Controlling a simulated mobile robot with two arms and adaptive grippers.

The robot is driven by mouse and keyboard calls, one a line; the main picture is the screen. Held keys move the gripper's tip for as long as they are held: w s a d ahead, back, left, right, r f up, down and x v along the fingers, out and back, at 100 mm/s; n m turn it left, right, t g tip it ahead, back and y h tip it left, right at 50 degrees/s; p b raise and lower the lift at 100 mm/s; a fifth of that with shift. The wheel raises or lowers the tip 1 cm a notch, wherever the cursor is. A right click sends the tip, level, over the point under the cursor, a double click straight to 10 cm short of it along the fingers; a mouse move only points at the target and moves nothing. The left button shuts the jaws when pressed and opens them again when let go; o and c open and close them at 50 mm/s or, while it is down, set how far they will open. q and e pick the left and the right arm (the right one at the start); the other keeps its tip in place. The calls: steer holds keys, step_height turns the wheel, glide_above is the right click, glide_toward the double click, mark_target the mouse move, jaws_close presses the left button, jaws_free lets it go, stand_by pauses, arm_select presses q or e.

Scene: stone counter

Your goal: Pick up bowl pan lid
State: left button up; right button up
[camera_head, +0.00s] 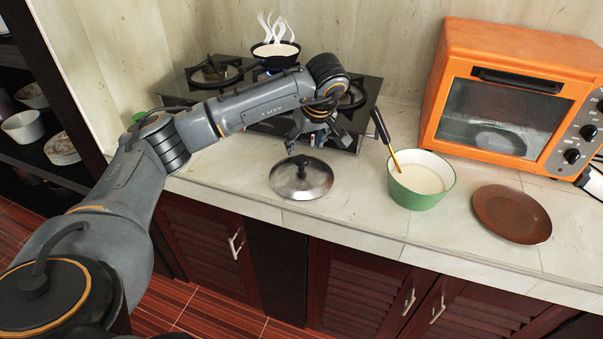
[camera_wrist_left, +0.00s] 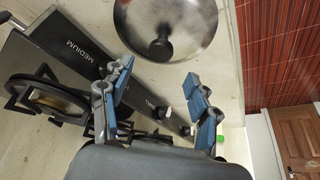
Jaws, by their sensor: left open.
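The pan lid (camera_head: 301,178) is a round, shiny metal lid with a dark knob on top. It lies on the stone counter in front of the stove. In the left wrist view the lid (camera_wrist_left: 166,28) shows at the top, with its dark knob facing the camera. My left gripper (camera_head: 318,132) is above the counter and stove front edge, just behind the lid in the head view. In the wrist view its two blue-padded fingers (camera_wrist_left: 160,92) are spread apart with nothing between them, and the lid is beyond them. My right gripper is not in view.
A green bowl (camera_head: 409,197) of pale liquid with a utensil stands right of the lid. A brown plate (camera_head: 512,214) and an orange oven (camera_head: 508,95) are further right. The gas stove (camera_head: 372,92) behind bears a steaming pan (camera_head: 276,50). Cabinets lie below the counter edge.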

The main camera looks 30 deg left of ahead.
mark_target(302, 159)
arm_select(q)
steer(key=x, duration=0.4)
steer(key=p+x, duration=0.1)
steer(key=x, duration=0.2)
steer(key=shift+s+d+f+p, duration=0.15)
steer(key=shift+d+f+p, duration=0.1)
steer(key=shift+p, duration=0.15)
steer(key=shift+a+f, duration=0.15)
steer(key=shift+f, duration=0.35)
jaws_close()
